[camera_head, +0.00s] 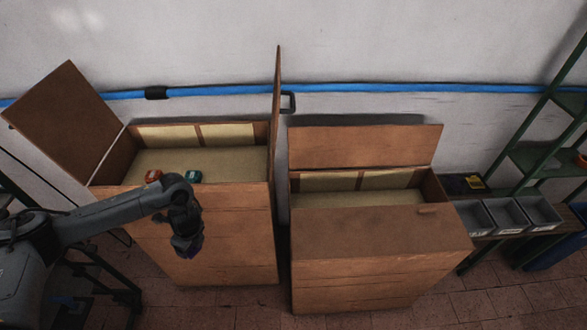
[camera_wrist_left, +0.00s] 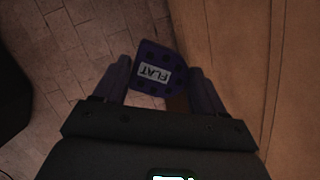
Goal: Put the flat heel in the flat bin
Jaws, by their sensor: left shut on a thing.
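The flat heel (camera_wrist_left: 152,72) is a dark purple block with a white "FLAT" label, seen in the left wrist view between my two fingers. My left gripper (camera_head: 187,247) is shut on it and points down in front of the left wooden box in the head view. Only a bit of purple shows there. Three grey bins stand side by side at the right: a left bin (camera_head: 474,218), a middle bin (camera_head: 506,214) and a right bin (camera_head: 539,211). Their labels are too small to read, so I cannot tell which is the flat bin. My right gripper is out of view.
The left wooden box (camera_head: 225,235) is open, with an orange heel (camera_head: 153,176) and a green heel (camera_head: 194,176) inside. The right wooden box (camera_head: 375,258) stands between it and the bins, its back lid (camera_head: 365,146) raised. A green shelf rack (camera_head: 540,150) rises behind the bins.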

